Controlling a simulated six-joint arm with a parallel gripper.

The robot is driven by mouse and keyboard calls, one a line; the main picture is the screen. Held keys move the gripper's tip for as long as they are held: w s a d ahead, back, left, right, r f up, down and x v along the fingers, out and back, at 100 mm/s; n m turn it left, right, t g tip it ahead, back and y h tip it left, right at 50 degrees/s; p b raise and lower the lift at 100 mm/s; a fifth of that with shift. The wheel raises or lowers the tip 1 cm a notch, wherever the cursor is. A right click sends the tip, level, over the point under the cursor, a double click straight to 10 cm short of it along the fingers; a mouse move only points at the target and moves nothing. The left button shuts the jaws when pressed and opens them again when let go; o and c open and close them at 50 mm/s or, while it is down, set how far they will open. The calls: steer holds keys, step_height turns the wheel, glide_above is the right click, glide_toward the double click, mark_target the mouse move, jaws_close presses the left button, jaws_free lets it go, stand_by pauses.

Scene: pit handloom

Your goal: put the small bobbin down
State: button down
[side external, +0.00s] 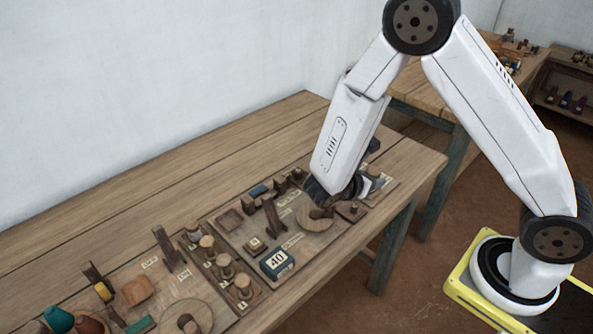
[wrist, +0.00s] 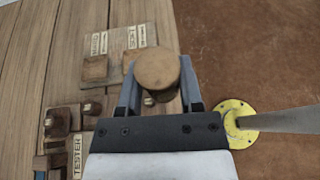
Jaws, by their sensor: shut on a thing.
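In the wrist view the small bobbin (wrist: 157,66) shows as a round, brown wooden end seen from above. My gripper (wrist: 158,84) is shut on it, with one grey finger on each side. The bobbin's lower part is mostly hidden under its round end, so I cannot tell whether it touches anything below. In the side view my gripper (side external: 352,190) is low over the right end of the workbench (side external: 130,205). The bobbin cannot be made out clearly there.
A labelled board (wrist: 118,66) with wooden blocks lies just left of the bobbin in the wrist view. In the side view, wooden pegs, a dark block marked 40 (side external: 277,263) and a round wooden disc (side external: 316,217) crowd the bench front. The bench's back is clear.

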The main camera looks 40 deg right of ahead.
steer(key=s+f+m+g+y, duration=0.2)
steer(key=s+m+g+y, duration=1.2)
steer(key=m, duration=0.5)
steer(key=w+a+r+m+t+y, duration=0.2)
steer(key=w+m+t+y, duration=0.7)
steer(key=m+t+y, duration=0.6)
steer(key=w+d+r+m+t+h, duration=0.2)
steer(key=w+d+m+t+h, duration=0.3)
steer(key=w+d+m+t, duration=0.3)
steer(key=shift+m, duration=0.4)
steer(key=w+d+f, duration=0.1)
steer(key=w+f, duration=0.1)
steer(key=w, duration=0.1)
steer(key=w+d+f, duration=0.1)
steer(key=w+f, duration=0.2)
steer(key=w, duration=0.1)
steer(key=w+d+f, duration=0.1)
steer(key=w+f, duration=0.2)
steer(key=shift+w+d+f, duration=0.15)
steer(key=shift+w+d, duration=0.05)
steer(key=shift+w, duration=0.1)
steer(key=shift+w+d+f, duration=0.15)
steer(key=shift+w+f, duration=0.3)
